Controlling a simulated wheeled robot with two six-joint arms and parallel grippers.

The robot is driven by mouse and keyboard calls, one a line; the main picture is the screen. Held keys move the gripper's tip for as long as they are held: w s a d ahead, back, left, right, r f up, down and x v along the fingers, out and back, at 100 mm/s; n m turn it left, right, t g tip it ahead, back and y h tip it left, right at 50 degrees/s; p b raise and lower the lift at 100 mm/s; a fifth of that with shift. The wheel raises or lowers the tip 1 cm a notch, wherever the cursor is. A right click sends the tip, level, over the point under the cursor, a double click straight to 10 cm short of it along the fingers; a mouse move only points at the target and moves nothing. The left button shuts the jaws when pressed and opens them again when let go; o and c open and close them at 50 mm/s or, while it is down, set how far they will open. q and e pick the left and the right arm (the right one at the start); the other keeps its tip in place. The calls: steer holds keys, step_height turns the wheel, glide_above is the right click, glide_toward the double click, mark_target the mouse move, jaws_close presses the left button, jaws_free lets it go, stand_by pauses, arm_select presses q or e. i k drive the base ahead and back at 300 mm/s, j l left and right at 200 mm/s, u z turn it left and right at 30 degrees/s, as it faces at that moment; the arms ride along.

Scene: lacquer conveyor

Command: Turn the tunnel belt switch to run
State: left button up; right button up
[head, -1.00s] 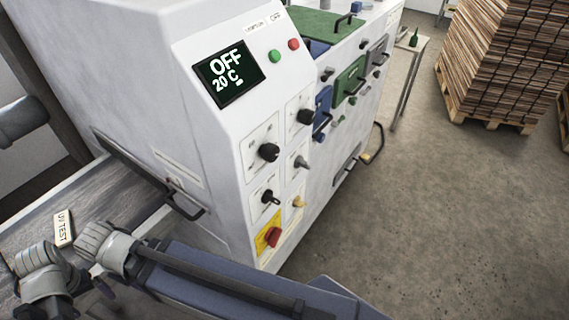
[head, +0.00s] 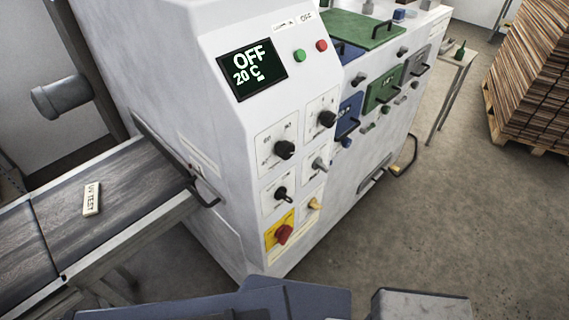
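The white machine's control panel (head: 240,130) fills the middle of the head view. Its display (head: 252,69) reads OFF and 20 C. Below it are two black rotary knobs, one at left (head: 284,150) and one at right (head: 327,119). Under them are a grey lever switch (head: 319,164), a black lever switch (head: 281,194), a cream knob (head: 313,204) and a red rotary switch (head: 284,235) on a yellow plate. The labels are too small to read, so I cannot tell which is the tunnel belt switch. Neither gripper is in view.
A conveyor belt (head: 120,190) enters the machine at left, with a UV TEST strip (head: 92,199) on it. A black handle (head: 205,195) juts out by the panel. Stacked boards (head: 535,85) stand at right. The floor between is clear.

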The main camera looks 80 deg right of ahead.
mark_target(318, 162)
steer(key=k+u, duration=0.15)
steer(key=u, duration=0.35)
steer(key=k+z, duration=0.1)
steer(key=z, duration=0.7)
steer(key=k+z, duration=0.1)
steer(key=z, duration=1.3)
steer(key=k+l+z, duration=0.1)
steer(key=z, duration=0.4)
steer(key=l+z, duration=0.1)
steer(key=z, duration=0.35)
